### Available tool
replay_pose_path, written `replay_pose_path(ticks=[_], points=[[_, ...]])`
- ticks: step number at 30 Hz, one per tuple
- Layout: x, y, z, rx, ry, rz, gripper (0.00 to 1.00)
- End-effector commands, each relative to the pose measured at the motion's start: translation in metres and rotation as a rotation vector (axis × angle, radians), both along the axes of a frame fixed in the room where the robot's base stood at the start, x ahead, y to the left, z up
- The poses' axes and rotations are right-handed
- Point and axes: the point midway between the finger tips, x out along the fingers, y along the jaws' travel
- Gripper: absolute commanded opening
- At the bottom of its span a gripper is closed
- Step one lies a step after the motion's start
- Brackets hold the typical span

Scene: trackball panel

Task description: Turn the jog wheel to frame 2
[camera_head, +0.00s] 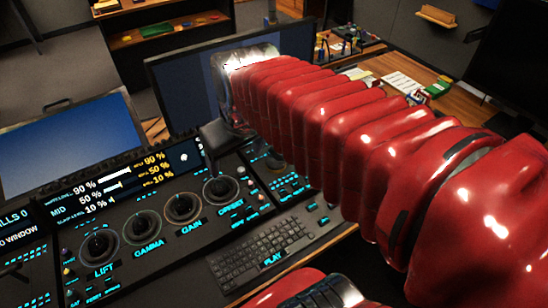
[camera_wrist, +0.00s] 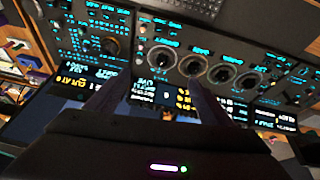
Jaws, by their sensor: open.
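The control panel is black with cyan labels. A dark round dial, which looks like the jog wheel (camera_wrist: 110,46), shows at the left of the panel in the wrist view, where the panel appears upside down. In the head view my red arm covers most of that area. My gripper (camera_wrist: 152,90) is open and empty in the wrist view, its two dark fingers apart over the panel's display edge. The dial lies beyond the left fingertip, apart from it as far as I can tell. In the head view a dark part of my gripper (camera_head: 220,134) shows above the panel. I cannot read a frame number.
Trackballs labelled LIFT (camera_head: 99,246), GAMMA (camera_head: 147,225), GAIN (camera_head: 182,208) and OFFSET (camera_head: 220,188) line the panel. A percentage display (camera_head: 120,180) stands behind them. A keyboard (camera_head: 270,252) lies in front. Monitors (camera_head: 70,145) stand at the back.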

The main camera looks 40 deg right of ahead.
Motion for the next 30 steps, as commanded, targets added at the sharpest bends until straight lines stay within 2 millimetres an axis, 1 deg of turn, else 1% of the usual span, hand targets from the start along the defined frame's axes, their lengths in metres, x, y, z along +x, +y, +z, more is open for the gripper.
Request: replay_pose_path(ticks=[1, 8, 17, 24, 30], points=[[0.009, -0.007, -0.002, -0.004, 0.022, -0.001, 0.75], [0.046, -0.040, -0.011, -0.021, 0.101, 0.016, 0.75], [0.089, -0.091, -0.036, -0.024, 0.202, 0.042, 0.75], [0.117, -0.138, -0.068, -0.012, 0.281, 0.065, 0.75], [0.134, -0.177, -0.100, 0.007, 0.339, 0.085, 0.75]])
